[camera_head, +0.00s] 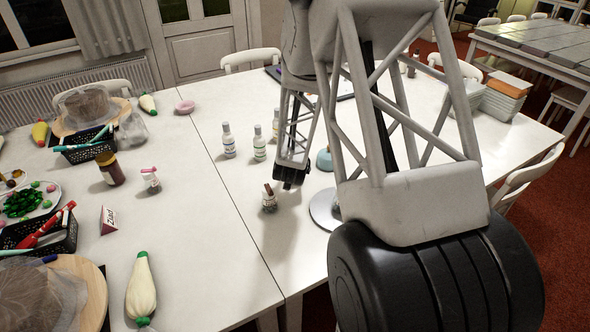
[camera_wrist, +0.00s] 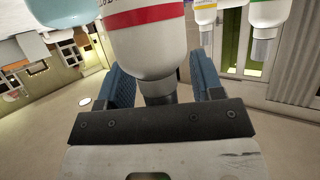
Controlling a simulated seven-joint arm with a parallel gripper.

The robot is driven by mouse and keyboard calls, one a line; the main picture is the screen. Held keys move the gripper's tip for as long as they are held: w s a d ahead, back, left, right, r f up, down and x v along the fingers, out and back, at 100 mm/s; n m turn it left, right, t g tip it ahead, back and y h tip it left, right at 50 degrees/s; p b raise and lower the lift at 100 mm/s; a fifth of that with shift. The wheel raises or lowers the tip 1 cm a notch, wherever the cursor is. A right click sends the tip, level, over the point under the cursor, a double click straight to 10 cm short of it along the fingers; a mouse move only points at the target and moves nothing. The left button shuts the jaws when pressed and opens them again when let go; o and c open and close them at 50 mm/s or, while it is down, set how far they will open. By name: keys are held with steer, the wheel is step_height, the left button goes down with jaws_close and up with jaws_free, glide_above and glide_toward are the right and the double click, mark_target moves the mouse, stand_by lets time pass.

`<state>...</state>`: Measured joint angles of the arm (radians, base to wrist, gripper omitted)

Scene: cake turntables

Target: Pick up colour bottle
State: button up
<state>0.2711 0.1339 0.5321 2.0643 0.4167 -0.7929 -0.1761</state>
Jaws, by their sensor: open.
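The wrist view is upside down. In it, a white colour bottle (camera_wrist: 150,45) with a red band and grey cap stands between the blue-padded fingers of my gripper (camera_wrist: 163,85). The fingers are apart, one on each side around the cap end; I cannot tell whether either touches. In the head view, my gripper (camera_head: 290,176) is low over the table and hides this bottle. White bottles (camera_head: 229,140), (camera_head: 259,143) stand just left of it.
A small jar (camera_head: 269,200) with a brown top stands just in front of my gripper. A turquoise object (camera_head: 325,160) is close on the right. Black baskets (camera_head: 85,152) and a brown bottle (camera_head: 110,170) are at left. The white table (camera_head: 215,240) is clear in front.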

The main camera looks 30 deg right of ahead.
jaws_close()
steer(key=shift+r, duration=0.15)
stand_by(0.4)
steer(key=shift+r, duration=0.8)
step_height(320, 180, up, 2)
steer(key=s+a, duration=0.2)
steer(key=s, duration=0.5)
steer(key=s+a+r, duration=0.1)
steer(key=s+a, duration=0.2)
steer(key=s, duration=0.5)
steer(key=shift+a, duration=0.1)
